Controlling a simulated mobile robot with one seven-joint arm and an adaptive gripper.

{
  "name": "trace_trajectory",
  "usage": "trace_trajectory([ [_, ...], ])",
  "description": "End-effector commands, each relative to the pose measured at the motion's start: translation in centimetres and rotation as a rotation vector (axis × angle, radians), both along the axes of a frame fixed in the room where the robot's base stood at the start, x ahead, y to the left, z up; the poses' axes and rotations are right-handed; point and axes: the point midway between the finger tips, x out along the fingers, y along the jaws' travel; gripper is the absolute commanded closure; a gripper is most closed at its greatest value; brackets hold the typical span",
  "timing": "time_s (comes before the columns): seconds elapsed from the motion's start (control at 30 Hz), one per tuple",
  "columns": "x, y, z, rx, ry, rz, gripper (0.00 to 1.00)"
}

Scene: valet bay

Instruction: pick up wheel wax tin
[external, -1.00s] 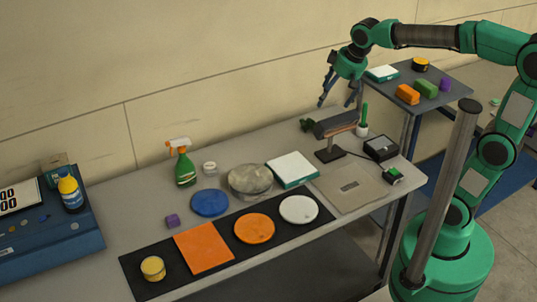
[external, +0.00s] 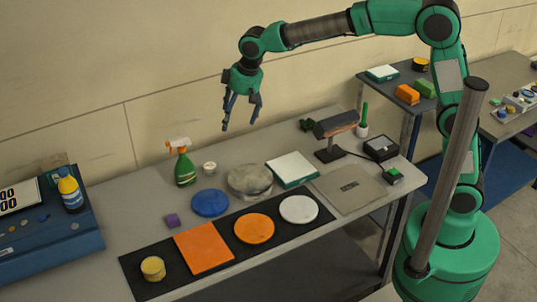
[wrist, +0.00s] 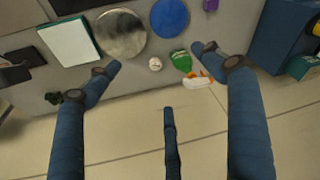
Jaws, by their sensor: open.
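A short round yellow tin (external: 152,268) stands at the left end of the black mat in the external view. A black tin with a yellow band (external: 420,64) stands on the far side table. No label can be read on either, so I cannot tell which is the wheel wax tin. Neither shows in the wrist view. My gripper (external: 239,122) is open and empty, high above the back of the bench, pointing down. Its spread fingers also show in the wrist view (wrist: 160,80).
A green spray bottle (external: 185,167) and small white jar (external: 209,168) stand at the back. A blue disc (external: 210,203), grey round slab (external: 250,180) and white scale (external: 292,169) lie mid-bench. An orange square (external: 204,248) lies beside the yellow tin. A lamp-like stand (external: 330,152) stands right.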

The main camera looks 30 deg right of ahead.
Motion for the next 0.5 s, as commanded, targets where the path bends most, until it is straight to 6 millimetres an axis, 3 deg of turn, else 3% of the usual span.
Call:
trace_trajectory([
  [0.1,-0.4,4.5,-1.3,-0.011,0.013,0.039,0.18],
  [0.5,-3.9,18.6,-7.0,-0.041,0.043,0.159,0.18],
])
